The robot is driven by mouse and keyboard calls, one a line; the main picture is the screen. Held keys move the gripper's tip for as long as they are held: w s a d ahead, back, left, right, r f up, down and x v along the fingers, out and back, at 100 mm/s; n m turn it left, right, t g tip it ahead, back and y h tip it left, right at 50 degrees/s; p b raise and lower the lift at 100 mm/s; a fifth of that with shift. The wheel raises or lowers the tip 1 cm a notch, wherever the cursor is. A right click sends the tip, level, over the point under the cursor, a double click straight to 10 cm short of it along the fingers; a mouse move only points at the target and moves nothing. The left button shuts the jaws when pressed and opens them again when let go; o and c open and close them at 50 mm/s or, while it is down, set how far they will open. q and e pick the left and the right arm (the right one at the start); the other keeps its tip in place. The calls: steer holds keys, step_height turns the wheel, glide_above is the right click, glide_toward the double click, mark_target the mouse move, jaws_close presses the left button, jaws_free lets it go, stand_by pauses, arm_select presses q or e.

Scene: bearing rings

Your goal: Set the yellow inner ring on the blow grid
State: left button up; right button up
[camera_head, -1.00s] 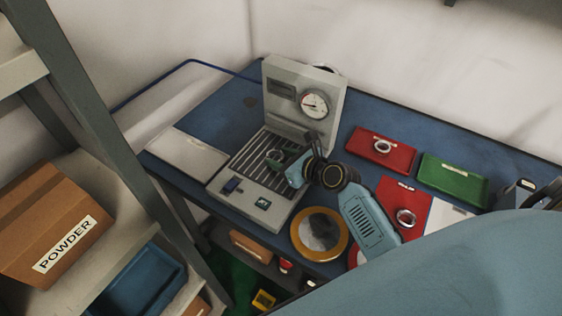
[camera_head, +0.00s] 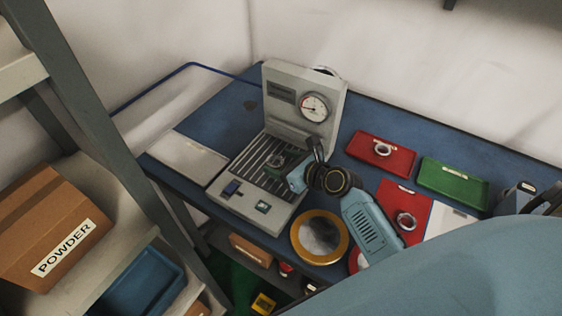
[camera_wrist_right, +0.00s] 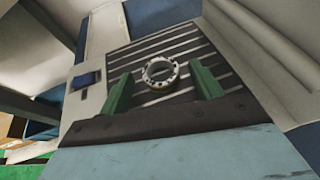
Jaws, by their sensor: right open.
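The blow grid (camera_head: 257,165) is a slatted panel in the base of the grey blower unit on the blue table; it also fills the middle of the right wrist view (camera_wrist_right: 147,48). In the head view my right gripper (camera_head: 283,164) is over the right part of the grid and mostly hides the ring. My left gripper is not in view.
The unit's upright back with a gauge (camera_head: 314,107) stands behind the grid. A red tray (camera_head: 365,155) and a red mat (camera_head: 418,200) each carry a ring. A green tray (camera_head: 455,185), a yellow-rimmed round dish (camera_head: 341,244) and a pale plate (camera_head: 187,157) are nearby.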

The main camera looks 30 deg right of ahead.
steer(key=p+v, duration=0.1)
steer(key=v, duration=1)
steer(key=shift+s+p, duration=0.2)
steer(key=shift+p, duration=0.2)
steer(key=shift+s, duration=0.1)
